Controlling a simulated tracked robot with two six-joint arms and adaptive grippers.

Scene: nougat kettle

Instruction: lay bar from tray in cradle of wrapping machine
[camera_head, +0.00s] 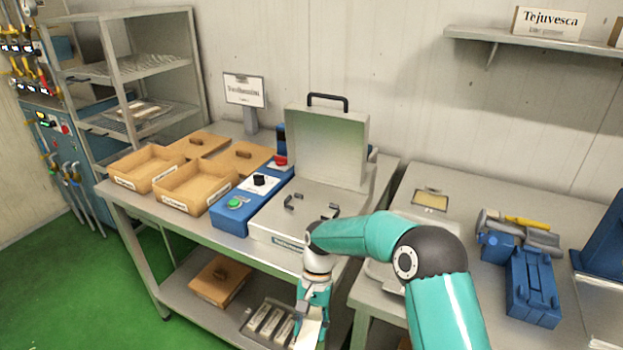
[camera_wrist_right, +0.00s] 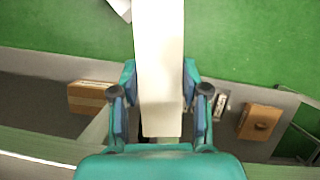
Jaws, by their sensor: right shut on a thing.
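My right gripper (camera_head: 312,303) is shut on a long pale bar (camera_head: 308,332) in front of the table, with the bar hanging below its fingers. In the right wrist view the bar (camera_wrist_right: 160,60) lies between the two fingers (camera_wrist_right: 160,100) and reaches past the top of the frame. The tray (camera_head: 247,327) with several pale bars is on the low shelf, beside and behind the gripper. The wrapping machine (camera_head: 270,225) stands on the table with its lid (camera_head: 328,145) raised. Dark brackets (camera_head: 315,206) on its top look like the cradle; nothing lies in them. My left gripper is not in view.
Wooden boxes (camera_head: 185,200) stand left of the machine's blue control panel (camera_head: 240,200). A wooden lidded box (camera_head: 220,281) is on the low shelf. The right table (camera_head: 500,185) holds a blue device (camera_head: 533,285) and tools. Green floor is free at left.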

